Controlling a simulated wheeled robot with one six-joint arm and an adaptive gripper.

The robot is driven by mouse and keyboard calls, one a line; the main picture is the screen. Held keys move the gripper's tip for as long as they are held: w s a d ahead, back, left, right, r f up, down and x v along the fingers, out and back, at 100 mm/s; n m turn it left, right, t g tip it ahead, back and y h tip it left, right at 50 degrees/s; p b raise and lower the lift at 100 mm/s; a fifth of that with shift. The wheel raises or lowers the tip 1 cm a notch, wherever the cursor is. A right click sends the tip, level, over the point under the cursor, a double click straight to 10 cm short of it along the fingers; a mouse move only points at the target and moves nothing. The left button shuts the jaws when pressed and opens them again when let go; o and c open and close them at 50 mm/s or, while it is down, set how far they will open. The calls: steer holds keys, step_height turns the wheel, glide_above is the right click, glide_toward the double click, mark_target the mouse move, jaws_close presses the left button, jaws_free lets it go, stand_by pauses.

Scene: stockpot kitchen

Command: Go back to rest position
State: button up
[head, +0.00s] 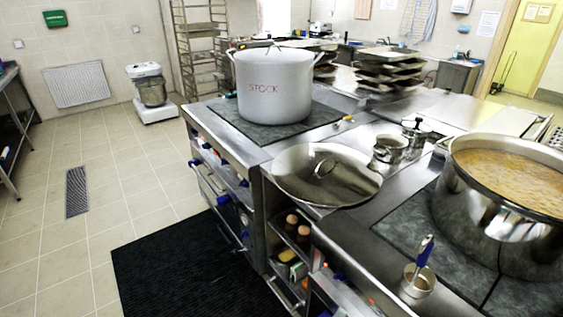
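My gripper and arm do not show in the head view. A large pale pot marked "STOCK" (272,92) stands upright at the back of the counter with its top covered. A large steel pot (495,220) of brown soup stands uncovered at the right. A round steel lid (345,190) with a loop handle on top lies on the counter between the two pots.
A steel container (416,286) holding a blue-handled utensil (425,251) stands near the front edge. Small steel pots (390,149) are behind the lid. A black mat (200,270) lies on the floor. The tiled floor (120,180) at left is mostly clear.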

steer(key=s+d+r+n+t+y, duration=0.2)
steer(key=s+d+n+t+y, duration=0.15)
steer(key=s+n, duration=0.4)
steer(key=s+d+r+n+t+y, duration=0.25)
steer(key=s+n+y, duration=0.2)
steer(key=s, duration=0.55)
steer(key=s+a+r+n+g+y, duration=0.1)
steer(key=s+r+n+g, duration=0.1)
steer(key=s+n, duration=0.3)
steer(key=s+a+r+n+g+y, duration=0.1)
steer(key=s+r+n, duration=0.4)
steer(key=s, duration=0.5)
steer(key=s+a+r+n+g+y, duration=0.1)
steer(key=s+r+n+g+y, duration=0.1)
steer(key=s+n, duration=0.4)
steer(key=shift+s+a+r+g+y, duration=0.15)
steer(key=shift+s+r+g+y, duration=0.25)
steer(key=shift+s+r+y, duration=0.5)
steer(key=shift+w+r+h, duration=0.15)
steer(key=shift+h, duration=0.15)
